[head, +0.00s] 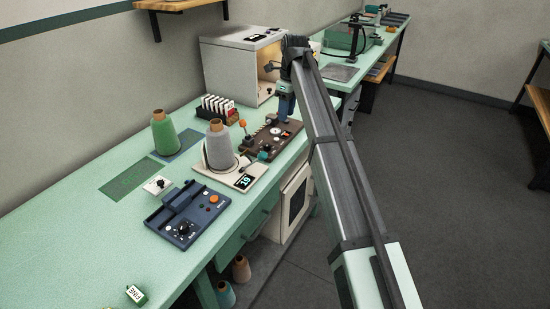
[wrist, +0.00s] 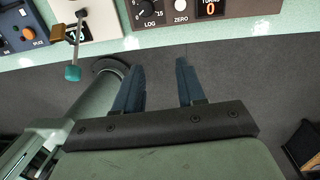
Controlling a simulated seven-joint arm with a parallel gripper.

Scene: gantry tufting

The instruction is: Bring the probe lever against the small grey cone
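The grey cone (head: 219,150) stands upright on a white device with a lit display (head: 244,182). The probe lever (head: 263,156), a thin arm with a teal knob, sticks out at the right of the cone. I cannot tell whether its inner end touches the cone. In the wrist view the lever's teal knob (wrist: 72,73) hangs over the bench edge at the upper left, with a brass block beside the arm. My gripper (wrist: 158,82) is open and empty, to the right of the knob and beyond the bench edge. In the head view it (head: 285,105) points down near the brown panel.
A brown panel (head: 280,138) with dials and an orange-knobbed lever (head: 242,123) adjoins the white device. A blue device (head: 188,215), a green cone (head: 165,135) and a card rack (head: 217,107) stand near. The bench front left (head: 80,255) is mostly clear.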

